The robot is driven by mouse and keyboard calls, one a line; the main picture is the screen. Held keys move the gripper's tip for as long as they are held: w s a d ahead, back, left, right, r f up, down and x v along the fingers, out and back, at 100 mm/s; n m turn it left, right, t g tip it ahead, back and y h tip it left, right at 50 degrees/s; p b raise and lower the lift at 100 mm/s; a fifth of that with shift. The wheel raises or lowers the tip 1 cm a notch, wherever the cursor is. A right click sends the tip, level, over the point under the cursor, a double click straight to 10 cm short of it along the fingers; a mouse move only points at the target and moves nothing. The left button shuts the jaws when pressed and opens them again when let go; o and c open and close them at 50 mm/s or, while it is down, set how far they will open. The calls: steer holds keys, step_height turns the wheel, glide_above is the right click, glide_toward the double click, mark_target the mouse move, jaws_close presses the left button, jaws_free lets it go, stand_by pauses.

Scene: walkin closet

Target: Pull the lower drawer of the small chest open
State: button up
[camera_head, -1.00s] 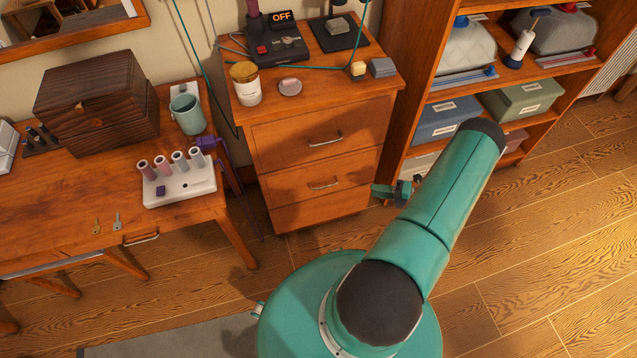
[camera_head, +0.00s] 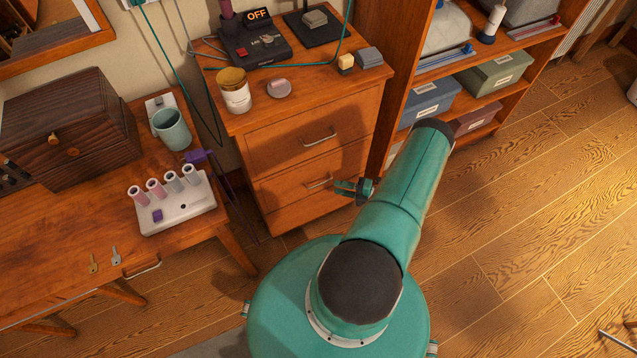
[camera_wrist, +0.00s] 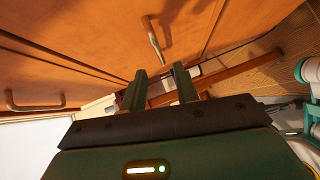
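The small wooden chest (camera_head: 290,165) has two drawers. The lower drawer (camera_head: 285,189), with a metal bar handle (camera_head: 319,181), is shut. The upper drawer is also shut, with its own handle (camera_head: 319,137). My gripper (camera_head: 352,188) is in front of the lower drawer, just right of its handle. In the wrist view my gripper (camera_wrist: 160,72) has its two fingers apart with nothing between them. The lower handle (camera_wrist: 153,38) appears just beyond the fingertips, apart from them as far as I can tell. The upper handle (camera_wrist: 35,105) is at the left there.
A jar (camera_head: 235,92), a small dish (camera_head: 279,88) and a device with an OFF display (camera_head: 257,42) stand on the chest. A desk (camera_head: 60,235) is on the left, an open shelf unit (camera_head: 450,130) on the right. Bare floor (camera_head: 520,230) lies at the right.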

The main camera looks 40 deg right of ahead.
mark_target(321, 184)
steer(key=x, duration=0.8)
steer(key=shift+w, duration=0.1)
jaws_close()
